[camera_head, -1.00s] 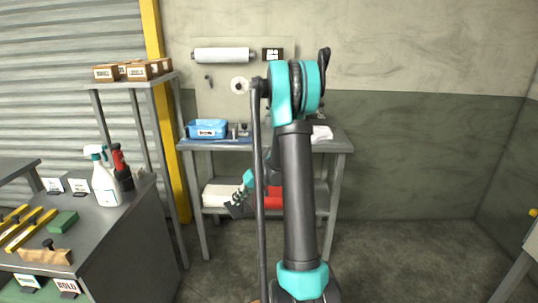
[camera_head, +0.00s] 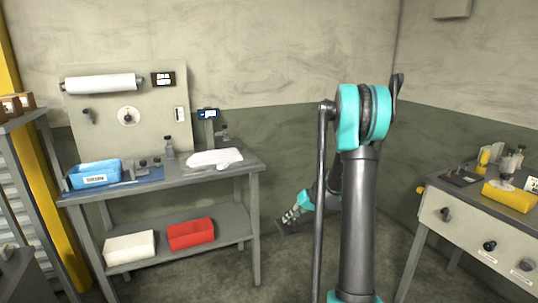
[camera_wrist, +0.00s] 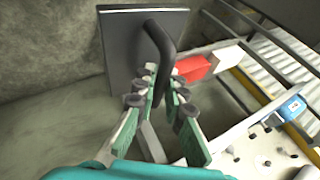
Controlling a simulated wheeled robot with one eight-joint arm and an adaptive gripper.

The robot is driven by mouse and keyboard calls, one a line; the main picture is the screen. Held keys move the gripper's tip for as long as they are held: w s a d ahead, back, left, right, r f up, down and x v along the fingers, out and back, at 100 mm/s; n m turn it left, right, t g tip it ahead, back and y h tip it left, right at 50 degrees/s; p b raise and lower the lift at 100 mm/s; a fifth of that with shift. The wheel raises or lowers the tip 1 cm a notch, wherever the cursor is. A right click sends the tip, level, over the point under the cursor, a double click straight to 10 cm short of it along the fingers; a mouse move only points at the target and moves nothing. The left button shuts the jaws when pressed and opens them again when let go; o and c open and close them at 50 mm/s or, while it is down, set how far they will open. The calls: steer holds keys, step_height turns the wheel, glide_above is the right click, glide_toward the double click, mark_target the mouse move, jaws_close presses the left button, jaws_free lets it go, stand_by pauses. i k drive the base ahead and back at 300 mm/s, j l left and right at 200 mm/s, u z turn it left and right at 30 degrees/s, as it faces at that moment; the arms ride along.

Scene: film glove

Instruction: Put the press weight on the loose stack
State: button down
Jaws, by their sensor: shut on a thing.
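My gripper (camera_wrist: 160,95) is shut on the dark bent handle of the press weight (camera_wrist: 118,58), a flat dark square plate. In the head view the gripper (camera_head: 293,214) is low, right of the grey bench, with the weight (camera_head: 287,229) at its tip, apart from the bench. Part of my arm stands in front, right of it. A white, uneven pile (camera_head: 215,158), which looks like the loose stack, lies on the right part of the bench top.
The grey bench (camera_head: 240,167) also carries a blue bin (camera_head: 95,174), a bottle (camera_head: 169,148) and a small display (camera_head: 208,114). White and red boxes (camera_head: 190,234) sit on its lower shelf. A drawer table (camera_head: 462,225) with a yellow item stands at right.

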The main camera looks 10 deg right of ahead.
mark_target(207, 160)
steer(key=i+j+z, duration=0.1)
steer(key=j+z, duration=0.25)
steer(key=i+j+z, duration=0.1)
steer(key=j+z, duration=0.65)
